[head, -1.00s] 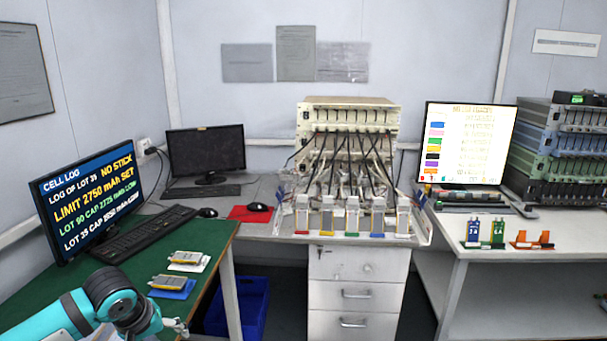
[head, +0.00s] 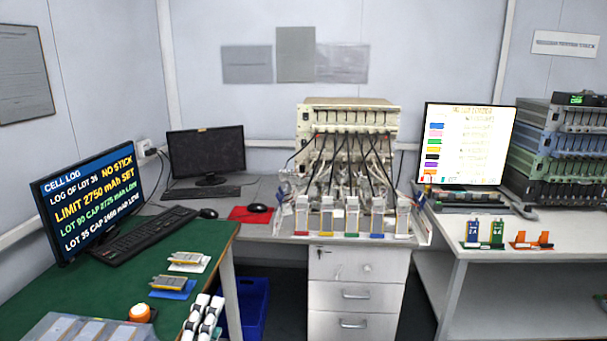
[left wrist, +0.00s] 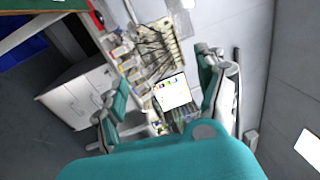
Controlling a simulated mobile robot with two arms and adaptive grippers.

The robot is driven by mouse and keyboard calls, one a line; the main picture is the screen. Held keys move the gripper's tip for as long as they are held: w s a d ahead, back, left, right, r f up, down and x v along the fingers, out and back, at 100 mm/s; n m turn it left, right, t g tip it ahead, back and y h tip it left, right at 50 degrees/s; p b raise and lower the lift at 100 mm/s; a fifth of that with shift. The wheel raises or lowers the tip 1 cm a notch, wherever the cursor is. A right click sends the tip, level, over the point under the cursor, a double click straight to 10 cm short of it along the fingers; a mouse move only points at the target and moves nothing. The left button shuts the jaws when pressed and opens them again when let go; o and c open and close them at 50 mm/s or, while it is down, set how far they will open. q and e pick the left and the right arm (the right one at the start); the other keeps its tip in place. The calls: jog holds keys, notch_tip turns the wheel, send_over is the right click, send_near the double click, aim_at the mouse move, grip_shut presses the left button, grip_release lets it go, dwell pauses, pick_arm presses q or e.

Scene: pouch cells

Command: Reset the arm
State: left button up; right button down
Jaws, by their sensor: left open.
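My left gripper (head: 203,318) shows at the bottom of the head view, over the front right edge of the green desk. Only its white finger parts show there. In the left wrist view its two fingers (left wrist: 162,88) stand wide apart with nothing between them. My right gripper is in neither view. One pouch cell (head: 167,282) lies on a blue card (head: 180,294) on the desk. Another cell (head: 186,258) lies on a white card (head: 204,264) behind it. Both are apart from the gripper.
A blue bin (head: 252,300) stands below. A rack (head: 349,116) with colour-marked holders stands on the middle bench.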

pick_arm(q)
jog(key=s+a+f+n+g+y, duration=0.2)
jog(key=s+a+f+n+g, duration=0.15)
jog(key=s+f+n, duration=0.35)
jog(key=s+a+f+n+g+y, duration=0.2)
jog(key=f+n+g, duration=0.3)
jog(key=f, duration=0.3)
jog(key=s+d+f+n+g+h, duration=0.1)
jog(key=s+f+n+g, duration=0.25)
jog(key=s, duration=0.45)
jog(key=s+f+n+g+h, duration=0.1)
jog(key=s+f+n+g, duration=0.3)
jog(key=s, duration=0.4)
notch_tip(320, 180, down, 26)
jog(key=s+m+g, duration=0.1)
jog(key=s+a+f+g, duration=0.1)
jog(key=s+a+f, duration=0.1)
jog(key=s+f, duration=1.5)
jog(key=shift+s+a+f, duration=0.15)
jog(key=shift+a+f, duration=0.2)
jog(key=shift+f, duration=0.05)
jog(key=shift+m, duration=0.25)
